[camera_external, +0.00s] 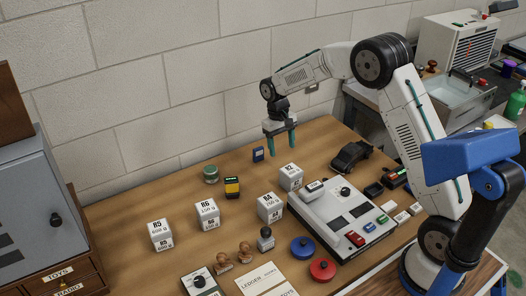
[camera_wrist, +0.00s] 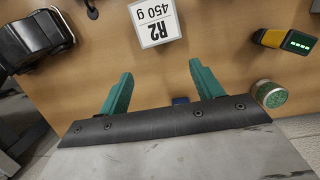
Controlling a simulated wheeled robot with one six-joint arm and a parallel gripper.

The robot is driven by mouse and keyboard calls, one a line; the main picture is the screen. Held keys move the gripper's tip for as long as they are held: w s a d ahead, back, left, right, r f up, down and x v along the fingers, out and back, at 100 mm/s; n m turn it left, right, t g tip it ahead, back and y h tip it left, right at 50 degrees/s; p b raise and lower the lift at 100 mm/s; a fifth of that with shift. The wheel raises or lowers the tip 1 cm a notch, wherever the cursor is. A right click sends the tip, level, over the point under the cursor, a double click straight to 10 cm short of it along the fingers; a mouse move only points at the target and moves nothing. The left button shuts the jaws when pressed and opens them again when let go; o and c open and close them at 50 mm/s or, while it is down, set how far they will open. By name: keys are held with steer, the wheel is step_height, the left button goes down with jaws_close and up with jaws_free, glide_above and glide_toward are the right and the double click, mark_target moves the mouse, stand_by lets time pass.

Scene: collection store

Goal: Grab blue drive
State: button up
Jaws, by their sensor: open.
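My gripper (camera_external: 282,152) hangs over the back of the wooden table, fingers pointing down, open and empty. In the wrist view its two green fingers (camera_wrist: 161,72) are wide apart with bare wood between them. A small blue upright item (camera_external: 258,154) stands left of the gripper near the wall. In the wrist view a blue item (camera_wrist: 181,100) is mostly hidden by the gripper's palm. A small flat blue piece (camera_external: 370,228) lies on the white panel (camera_external: 336,242), between a red piece (camera_external: 355,239) and a green piece (camera_external: 382,219). I cannot tell which blue item is the drive.
A white R2 block (camera_external: 291,177) stands in front of the gripper; it also shows in the wrist view (camera_wrist: 153,22). A yellow-black device (camera_external: 232,187) and a green tin (camera_external: 211,174) stand left. The wall is close behind.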

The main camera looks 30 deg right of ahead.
mark_target(258, 148)
steer(key=shift+t, duration=0.3)
steer(key=w+f, duration=0.1)
steer(key=w, duration=0.1)
steer(key=w+f, duration=0.2)
steer(key=w+a+f, duration=0.1)
steer(key=w, duration=0.1)
steer(key=shift+w+a+f, duration=0.1)
steer(key=shift+w+f, duration=0.2)
steer(key=shift+f, duration=0.05)
steer(key=shift+t, duration=0.8)
steer(key=w, duration=0.1)
steer(key=w+r, duration=0.1)
steer(key=w, duration=0.1)
steer(key=w+r, duration=0.1)
steer(key=w, duration=0.1)
steer(key=shift+w+a, duration=0.15)
steer(key=shift+a, duration=0.15)
steer(key=shift+m, duration=0.3)
steer(key=f, duration=0.7)
steer(key=shift+a+f, duration=0.2)
steer(key=shift+f, duration=0.1)
steer(key=c, duration=1.1)
